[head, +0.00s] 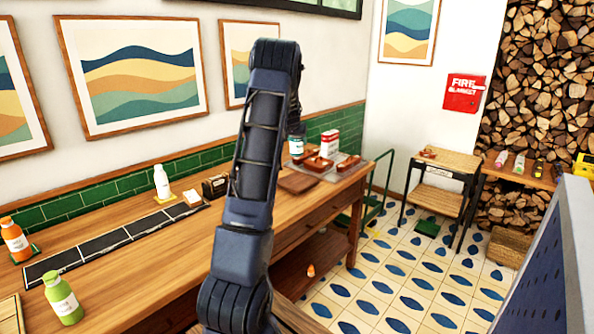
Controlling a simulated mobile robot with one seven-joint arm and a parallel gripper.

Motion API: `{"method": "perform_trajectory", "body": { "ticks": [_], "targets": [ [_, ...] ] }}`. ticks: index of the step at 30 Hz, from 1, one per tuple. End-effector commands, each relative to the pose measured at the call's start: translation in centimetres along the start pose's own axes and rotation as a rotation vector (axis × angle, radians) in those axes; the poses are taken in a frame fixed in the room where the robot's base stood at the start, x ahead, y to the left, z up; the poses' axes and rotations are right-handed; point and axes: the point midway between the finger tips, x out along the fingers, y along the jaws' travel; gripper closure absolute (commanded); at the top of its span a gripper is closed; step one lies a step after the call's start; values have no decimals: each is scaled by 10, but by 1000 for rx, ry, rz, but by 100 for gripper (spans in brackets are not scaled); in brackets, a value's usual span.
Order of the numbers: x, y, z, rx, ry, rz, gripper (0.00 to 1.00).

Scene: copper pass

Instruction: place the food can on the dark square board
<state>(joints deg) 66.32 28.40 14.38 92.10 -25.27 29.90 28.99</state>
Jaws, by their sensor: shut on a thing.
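My gripper (297,132) is at the far end of the counter, partly hidden behind my own arm. It is shut on the food can (297,146), a small can with a teal and white label. The can looks upright and appears above the counter, though its height is hard to judge. A dark brown square board (299,182) lies flat on the counter, just below and in front of the can in the picture. Its top looks bare; my arm hides a little of its left side.
A tray (345,171) with reddish dishes and a red-white box (329,143) stand behind the board. A black segmented strip (100,245), a white bottle (161,181), an orange bottle (15,239) and a green bottle (63,300) are on the left counter.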

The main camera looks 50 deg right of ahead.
Motion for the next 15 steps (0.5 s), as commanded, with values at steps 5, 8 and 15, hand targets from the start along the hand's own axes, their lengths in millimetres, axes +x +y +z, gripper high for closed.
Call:
{"method": "perform_trajectory", "body": {
  "ticks": [5,8,15],
  "targets": [
    [33,0,21,-1,-2,0,80],
    [50,0,33,-1,-2,0,80],
    [77,0,50,0,0,0,80]
  ]
}}
